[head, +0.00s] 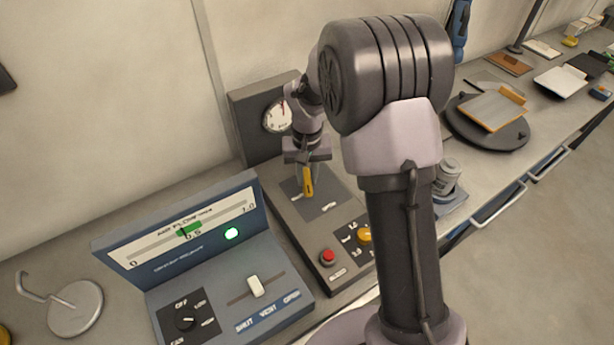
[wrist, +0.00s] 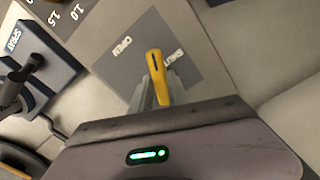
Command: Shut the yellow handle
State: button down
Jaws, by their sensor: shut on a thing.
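The yellow handle (head: 307,181) stands on a dark grey plate (head: 322,208) on the panel below a round gauge. In the wrist view the yellow handle (wrist: 157,75) lies between the two grey fingers of my gripper (wrist: 157,88), which are shut on it. The plate (wrist: 125,65) carries the words OPEN and SHUT. In the wrist view the handle's tip lies between the two words. My gripper (head: 306,170) comes down on the handle from above in the head view. The handle's base is hidden by the gripper.
A blue airflow console (head: 200,265) with a slider, a knob and a green light stands at the left. The round gauge (head: 278,116) is behind the handle. A red button (head: 327,256) and a yellow knob (head: 365,236) sit in front. My arm hides part of the bench.

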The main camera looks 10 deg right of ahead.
aim_at(307, 180)
jog(key=m+b, duration=0.1)
jog(key=m, duration=0.5)
jog(key=m+b, duration=0.2)
jog(key=m, duration=0.4)
jog(key=shift+m, duration=0.3)
dwell(0.3)
jog(key=c, duration=1.3)
grip_release()
notch_tip(307, 180, up, 18)
jog(key=p, duration=0.5)
jog(key=shift+f, duration=0.2)
